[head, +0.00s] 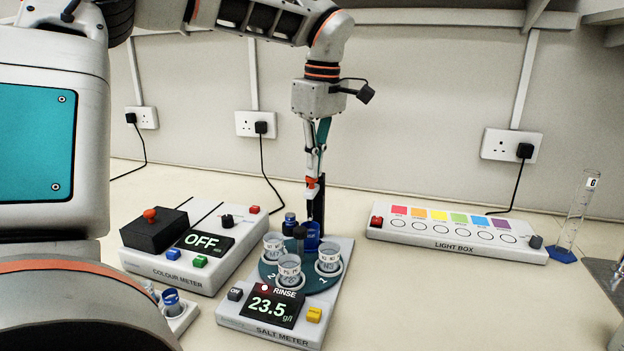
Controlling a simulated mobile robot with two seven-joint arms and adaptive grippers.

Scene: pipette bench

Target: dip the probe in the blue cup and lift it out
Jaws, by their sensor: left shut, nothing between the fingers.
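The salt meter (270,335) stands at the front middle; its screen (271,306) reads 23.5 g/l beside the word RINSE. A teal round carrier on it holds several clear cups (289,273) and the blue cup (312,243) at the back. A dark upright post (319,205) rises behind the cups. A dark rounded piece (300,232) stands in front of the blue cup; I cannot tell whether it is the probe. My left gripper (312,187) points down, shut and empty, above the blue cup and close to the post. My right gripper is not in view.
The colour meter (170,273), reading OFF, is at left. A small dark blue bottle (289,224) stands behind the carrier. The light box (455,245) lies at right, with a glass cylinder (575,220) beyond it. The bench is clear between salt meter and light box.

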